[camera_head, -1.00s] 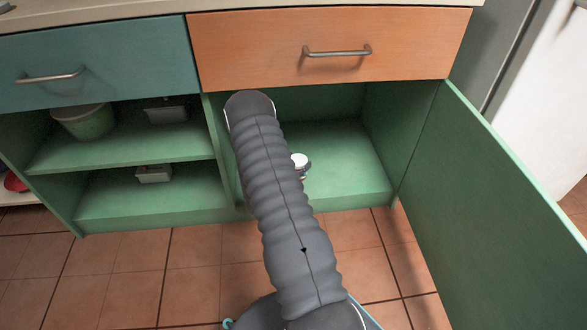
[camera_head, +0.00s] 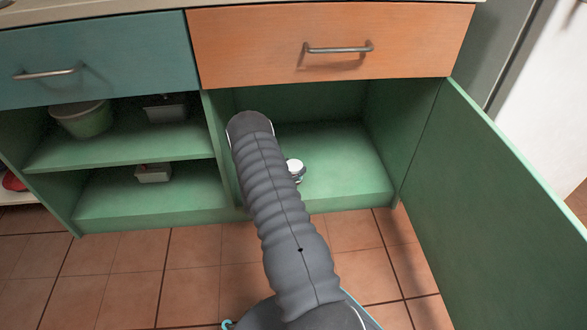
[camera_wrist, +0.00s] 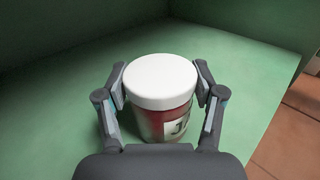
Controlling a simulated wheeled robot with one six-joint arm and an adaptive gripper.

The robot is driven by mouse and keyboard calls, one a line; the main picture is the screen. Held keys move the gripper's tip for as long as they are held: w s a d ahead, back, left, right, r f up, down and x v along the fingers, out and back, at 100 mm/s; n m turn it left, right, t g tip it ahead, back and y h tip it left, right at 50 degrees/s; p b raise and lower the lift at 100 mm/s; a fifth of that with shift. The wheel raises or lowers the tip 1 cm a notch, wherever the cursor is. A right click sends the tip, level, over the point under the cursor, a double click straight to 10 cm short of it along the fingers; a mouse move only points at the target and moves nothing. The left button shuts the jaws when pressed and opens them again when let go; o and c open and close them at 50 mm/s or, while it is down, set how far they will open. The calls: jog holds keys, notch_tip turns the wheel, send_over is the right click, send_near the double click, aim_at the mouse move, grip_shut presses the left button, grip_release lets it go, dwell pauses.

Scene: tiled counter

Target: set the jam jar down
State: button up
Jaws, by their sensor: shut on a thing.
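The jam jar (camera_wrist: 163,98) has a white lid, a red body and a pale label with dark lettering. It is upright between the two fingers of my gripper (camera_wrist: 161,100) in the wrist view, and the fingers are shut on its sides. It is inside the open green cabinet, over the cabinet floor (camera_wrist: 60,110).
The green cabinet door (camera_head: 490,190) stands open at the right. An orange drawer (camera_head: 250,50) is above the compartment. The cabinet floor around the jar is clear.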

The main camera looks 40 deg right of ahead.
jog(key=o, duration=1.7)
jog(key=shift+f, duration=0.1)
jog(key=shift+c, duration=0.2)
